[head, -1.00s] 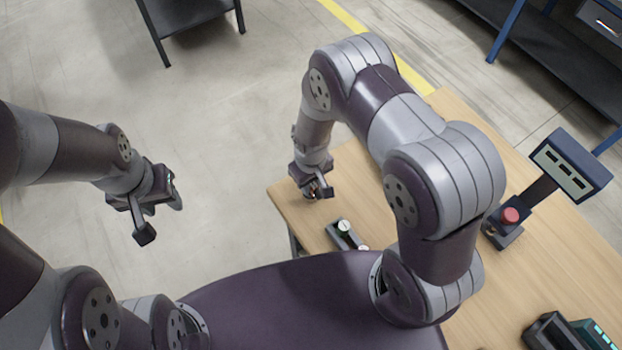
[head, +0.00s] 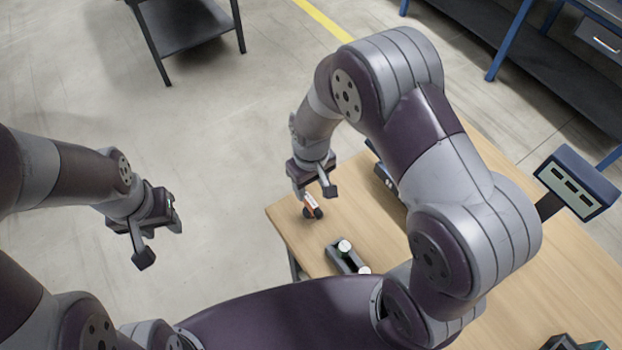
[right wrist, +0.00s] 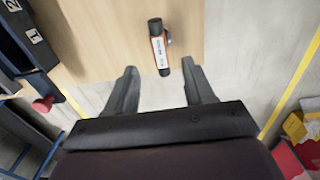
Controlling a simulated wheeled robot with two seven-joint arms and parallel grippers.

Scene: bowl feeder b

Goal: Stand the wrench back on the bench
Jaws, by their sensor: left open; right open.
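The wrench (head: 311,204), a short body with black ends and an orange and white label, is at the near left corner of the bench (head: 385,235). It looks roughly upright in the head view, but its base is partly unclear. The right wrist view also shows the wrench (right wrist: 158,47), just beyond the fingertips. My right gripper (head: 314,191) is open, above and close to the wrench. In the wrist view its fingers (right wrist: 159,72) are apart with nothing between them. My left gripper (head: 159,238) is open and empty, over the floor left of the bench.
A dark holder with white-topped parts (head: 347,256) stands near the bench's front edge. A blue-grey display unit (head: 577,182) is at the right. A red button (right wrist: 42,104) shows in the wrist view. My right arm hides part of the bench. Floor left of the bench is clear.

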